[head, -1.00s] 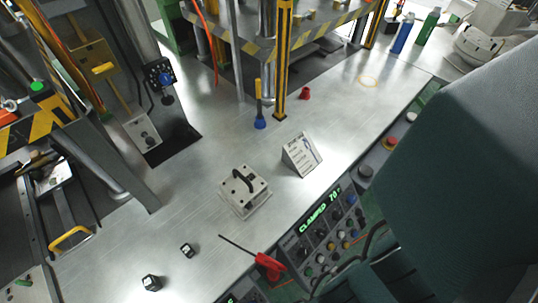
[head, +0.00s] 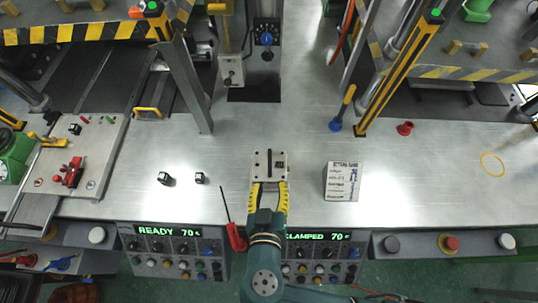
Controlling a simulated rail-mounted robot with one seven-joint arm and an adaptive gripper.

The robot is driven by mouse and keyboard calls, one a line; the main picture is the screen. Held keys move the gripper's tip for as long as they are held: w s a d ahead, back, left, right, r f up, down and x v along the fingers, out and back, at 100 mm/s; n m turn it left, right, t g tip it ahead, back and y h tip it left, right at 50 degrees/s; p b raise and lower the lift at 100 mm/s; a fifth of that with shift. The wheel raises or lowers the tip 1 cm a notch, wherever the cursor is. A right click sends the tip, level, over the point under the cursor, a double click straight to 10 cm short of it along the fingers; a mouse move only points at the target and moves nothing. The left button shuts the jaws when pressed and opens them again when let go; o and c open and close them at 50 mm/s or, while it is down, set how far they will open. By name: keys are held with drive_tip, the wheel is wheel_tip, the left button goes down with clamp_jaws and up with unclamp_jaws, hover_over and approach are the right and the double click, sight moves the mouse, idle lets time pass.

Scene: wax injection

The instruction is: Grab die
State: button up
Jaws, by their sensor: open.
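The die, a light metal block with a black bar handle on top (head: 280,157), sits on the steel table in the middle of the head view. My gripper (head: 270,186) has yellow fingers and reaches up from the bottom of the picture. It is open, with its two fingers apart over or at the die's near edge. The fingers hide part of that edge. I cannot tell whether they touch it or how high above it they are.
A red-handled tool (head: 235,237) lies left of my gripper. A printed card stand (head: 342,182) stands to the right. Two small dark blocks, one (head: 165,179) and another (head: 200,178), lie left. Control panels (head: 180,250) line the near edge.

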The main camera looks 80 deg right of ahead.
sight(269, 162)
drive_tip(key=x, duration=0.9)
drive_tip(key=shift+w+d+r, duration=0.3)
drive_tip(key=shift+w+d, duration=0.1)
drive_tip(key=shift+d+f, duration=0.1)
drive_tip(key=shift+d, duration=0.1)
clamp_jaws()
